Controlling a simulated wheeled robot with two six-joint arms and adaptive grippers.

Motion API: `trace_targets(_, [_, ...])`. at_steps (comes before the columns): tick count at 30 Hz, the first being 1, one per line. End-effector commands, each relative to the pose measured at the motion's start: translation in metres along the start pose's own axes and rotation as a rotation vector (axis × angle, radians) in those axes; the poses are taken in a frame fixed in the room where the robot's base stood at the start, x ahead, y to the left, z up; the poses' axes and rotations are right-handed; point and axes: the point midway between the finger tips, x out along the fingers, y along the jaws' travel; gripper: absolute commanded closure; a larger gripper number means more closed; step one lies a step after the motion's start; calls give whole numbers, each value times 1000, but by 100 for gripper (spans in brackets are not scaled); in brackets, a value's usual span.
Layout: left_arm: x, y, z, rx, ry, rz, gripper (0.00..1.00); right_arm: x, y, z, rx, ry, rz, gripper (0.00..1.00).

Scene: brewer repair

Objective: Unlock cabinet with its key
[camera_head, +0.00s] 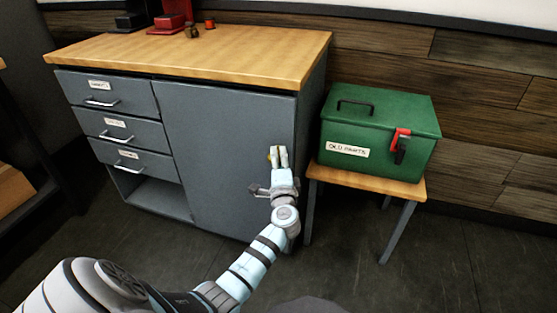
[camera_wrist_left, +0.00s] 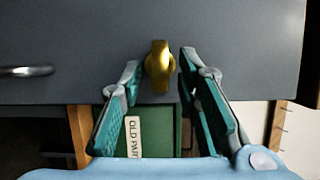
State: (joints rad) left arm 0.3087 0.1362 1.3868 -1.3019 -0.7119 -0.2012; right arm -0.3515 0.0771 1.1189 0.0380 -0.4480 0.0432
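The grey cabinet (camera_head: 225,135) has a flat door to the right of its drawers. A small gold piece (camera_wrist_left: 160,66), which looks like the key's bow or a knob, is on the grey front in the left wrist view; I cannot tell whether it sits in a lock. A bit of gold also shows beside the fingers in the head view (camera_head: 269,157). My left gripper (camera_head: 279,156) is at the door's right side. In the left wrist view its fingers (camera_wrist_left: 160,75) are open, one on each side of the gold piece, with gaps visible. My right gripper is out of view.
A green box (camera_head: 375,125) labelled "OLD PARTS", with a red latch (camera_head: 400,140), stands on a small table (camera_head: 370,183) right of the cabinet, close to my left gripper. Red and black items (camera_head: 170,20) stand on the wooden top. The floor in front is clear.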

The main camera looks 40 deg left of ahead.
Motion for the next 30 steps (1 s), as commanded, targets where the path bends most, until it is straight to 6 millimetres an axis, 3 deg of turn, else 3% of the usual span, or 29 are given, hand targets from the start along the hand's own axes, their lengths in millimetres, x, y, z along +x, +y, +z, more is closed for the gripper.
trace_targets(12, [-71, 1, -1, -1, 1, 2, 70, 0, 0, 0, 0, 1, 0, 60])
trace_targets(30, [-74, 3, -5, -55, 22, 13, 70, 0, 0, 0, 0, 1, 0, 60])
